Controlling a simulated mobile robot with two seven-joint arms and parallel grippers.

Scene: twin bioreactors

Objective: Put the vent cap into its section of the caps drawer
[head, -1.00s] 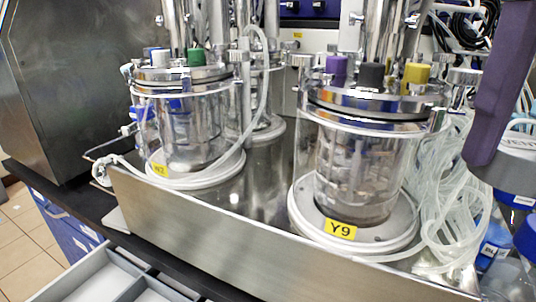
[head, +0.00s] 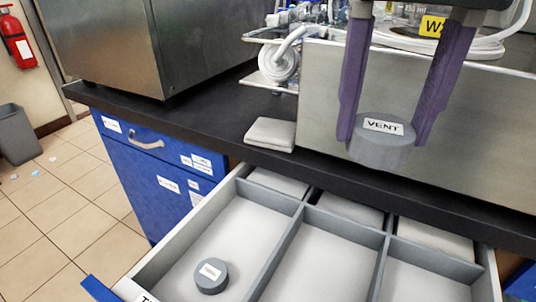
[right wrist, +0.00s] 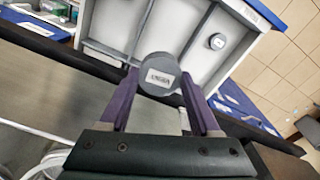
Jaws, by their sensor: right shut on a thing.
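The vent cap (head: 380,150) is a grey round cap with a white label reading VENT. My right gripper (head: 382,136) is shut on it, one purple finger on each side, and holds it above the back part of the open caps drawer (head: 288,240). The right wrist view also shows the cap (right wrist: 160,76) between the fingers, with the drawer (right wrist: 137,50) beyond it. Grey dividers split the drawer into several sections. A darker grey cap (head: 211,276) with a label too small to read lies in the left section. Section labels are mostly out of view. My left gripper is not in view.
The black bench edge (head: 210,130) runs behind the drawer. A steel bioreactor base (head: 320,105) stands on the bench near my right gripper. A small grey block (head: 270,134) lies on the bench. The middle section (head: 315,262) of the drawer looks empty.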

